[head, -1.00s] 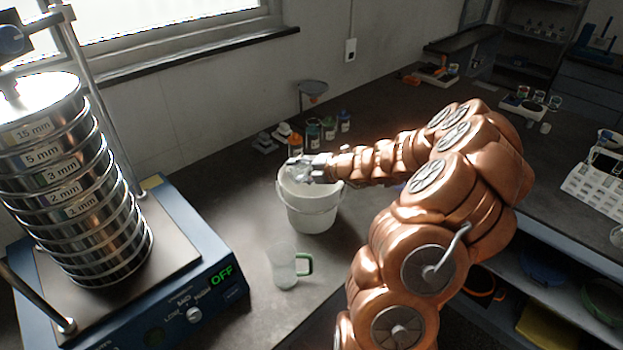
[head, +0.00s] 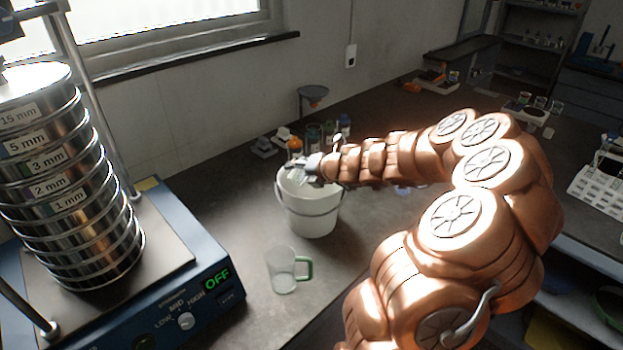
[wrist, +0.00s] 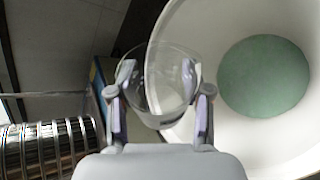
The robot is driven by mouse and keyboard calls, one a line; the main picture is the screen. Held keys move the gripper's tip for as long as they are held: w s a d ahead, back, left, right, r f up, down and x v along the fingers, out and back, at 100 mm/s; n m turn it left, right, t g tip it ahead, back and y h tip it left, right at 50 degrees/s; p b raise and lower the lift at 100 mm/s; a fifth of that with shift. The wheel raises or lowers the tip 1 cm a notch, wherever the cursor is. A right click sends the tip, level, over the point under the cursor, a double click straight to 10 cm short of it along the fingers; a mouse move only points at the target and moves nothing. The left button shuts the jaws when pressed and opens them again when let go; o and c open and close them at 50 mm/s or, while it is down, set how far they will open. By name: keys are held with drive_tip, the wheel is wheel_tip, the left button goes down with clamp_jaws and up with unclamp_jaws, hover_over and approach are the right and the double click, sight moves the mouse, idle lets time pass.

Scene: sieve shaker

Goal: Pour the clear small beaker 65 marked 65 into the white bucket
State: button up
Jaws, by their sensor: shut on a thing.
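The white bucket (head: 312,212) stands on the dark bench, with its wire handle down. In the wrist view the bucket (wrist: 285,160) fills the right side, and a green layer covers its bottom. My gripper (head: 303,170) is at the bucket's rim, over its left part. In the wrist view my gripper (wrist: 158,98) is shut on the clear small beaker (wrist: 155,62), one finger on each side. The beaker overlaps the bucket's rim in this view. No marking is readable on it, and I cannot tell its contents.
A clear mug with a green handle (head: 284,270) stands in front of the bucket. The sieve shaker (head: 185,262), showing OFF, stands on the left with its sieve stack (head: 70,190). Several small bottles and a funnel stand (head: 313,92) are behind the bucket.

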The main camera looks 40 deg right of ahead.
sight(288, 175)
drive_tip(key=shift+f+n+h+b, duration=0.4)
drive_tip(key=shift+f+b, duration=0.15)
drive_tip(key=shift+b, duration=0.15)
drive_tip(key=shift+a+r+n+h+b, duration=0.15)
drive_tip(key=shift+r+n+h+b, duration=0.15)
drive_tip(key=shift+r, duration=0.1)
drive_tip(key=shift+a+r+h+b, duration=0.15)
drive_tip(key=shift+h+b, duration=0.15)
drive_tip(key=shift+b, duration=0.2)
drive_tip(key=a+r+n+h+b, duration=0.1)
drive_tip(key=b, duration=0.2)
drive_tip(key=a+r+n+h+b, duration=0.1)
drive_tip(key=a+n+b, duration=0.1)
drive_tip(key=b, duration=0.1)
drive_tip(key=shift+r+t+h, duration=0.25)
drive_tip(key=shift+t+h, duration=0.15)
drive_tip(key=shift+a+f+n+h+b, duration=0.1)
drive_tip(key=shift+a+n+h+b, duration=0.35)
drive_tip(key=shift+b, duration=0.55)
drive_tip(key=shift+s+a+n+h+b, duration=0.15)
drive_tip(key=shift+n+h+b, duration=0.15)
drive_tip(key=shift+b, duration=0.25)
